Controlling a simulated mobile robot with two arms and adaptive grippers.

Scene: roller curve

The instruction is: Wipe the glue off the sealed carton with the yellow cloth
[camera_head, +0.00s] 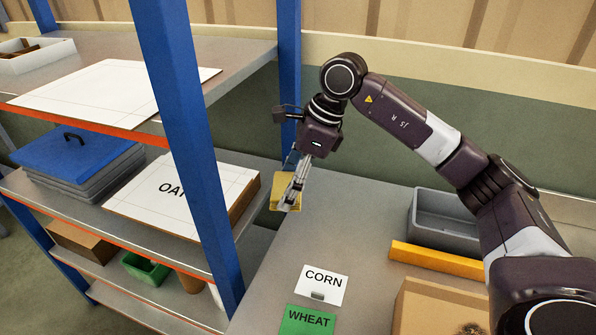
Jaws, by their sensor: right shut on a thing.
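My right gripper (292,196) points down above the left end of the grey table and is shut on the yellow cloth (277,191). The cloth hangs flat behind its fingers, near the blue rack post. I cannot tell whether the cloth touches the table. A brown carton (430,308) stands at the bottom right, cut off by the frame edge and partly behind my right arm. A dark brownish patch (472,328) shows on its top at the lower edge, possibly the glue. My left gripper is out of view.
A blue-post rack (190,140) with white boards, a blue-lidded bin (75,155) and a green bin (145,268) stands at left. The table holds a CORN card (325,280), a green WHEAT card (308,320), a yellow bar (440,262) and a grey tray (425,225). The table's middle is clear.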

